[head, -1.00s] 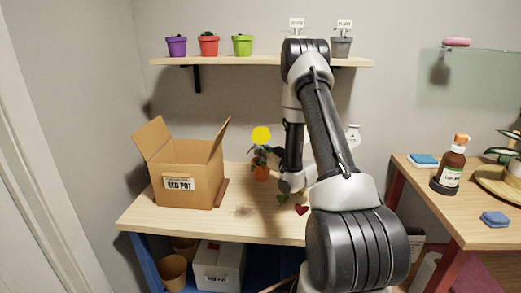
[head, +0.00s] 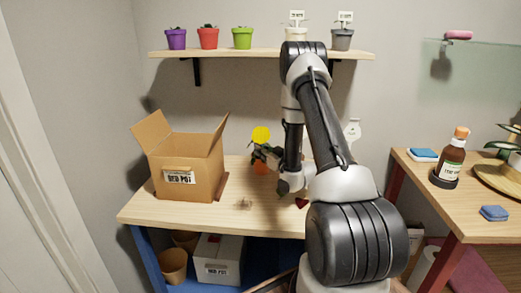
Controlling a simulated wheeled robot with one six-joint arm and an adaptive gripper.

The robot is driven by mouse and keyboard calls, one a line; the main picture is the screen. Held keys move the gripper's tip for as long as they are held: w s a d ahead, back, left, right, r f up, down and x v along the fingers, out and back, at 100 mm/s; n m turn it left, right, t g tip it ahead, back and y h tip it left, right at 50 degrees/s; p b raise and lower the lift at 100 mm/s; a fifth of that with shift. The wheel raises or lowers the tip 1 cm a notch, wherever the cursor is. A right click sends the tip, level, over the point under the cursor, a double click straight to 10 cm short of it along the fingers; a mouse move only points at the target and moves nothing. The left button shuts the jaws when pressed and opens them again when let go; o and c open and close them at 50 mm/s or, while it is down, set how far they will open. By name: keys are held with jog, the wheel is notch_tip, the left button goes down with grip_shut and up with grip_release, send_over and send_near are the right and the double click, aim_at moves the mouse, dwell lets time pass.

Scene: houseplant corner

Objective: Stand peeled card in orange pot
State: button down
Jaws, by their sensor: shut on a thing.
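A yellow round card (head: 261,134) stands upright above the small orange pot (head: 260,168) on the wooden bench. My gripper (head: 264,152) reaches in from the right, just below the yellow head and over the pot. It looks shut on the lower part of the card, but the fingers blend with dark leaves there. I cannot tell whether the card's lower end touches the soil. My arm hides the area right of the pot.
An open cardboard box (head: 186,177) labelled RED POT stands left on the bench (head: 225,222). A red heart-shaped piece (head: 301,203) lies by my wrist. A shelf (head: 225,53) with several small pots is above. A brown bottle (head: 451,158) stands on the right table.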

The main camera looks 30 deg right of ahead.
jog(key=c, duration=1.5)
grip_release()
jog(key=shift+s, duration=0.1)
jog(key=v, duration=0.9)
jog(key=shift+s, duration=0.4)
jog(key=shift+d, duration=0.15)
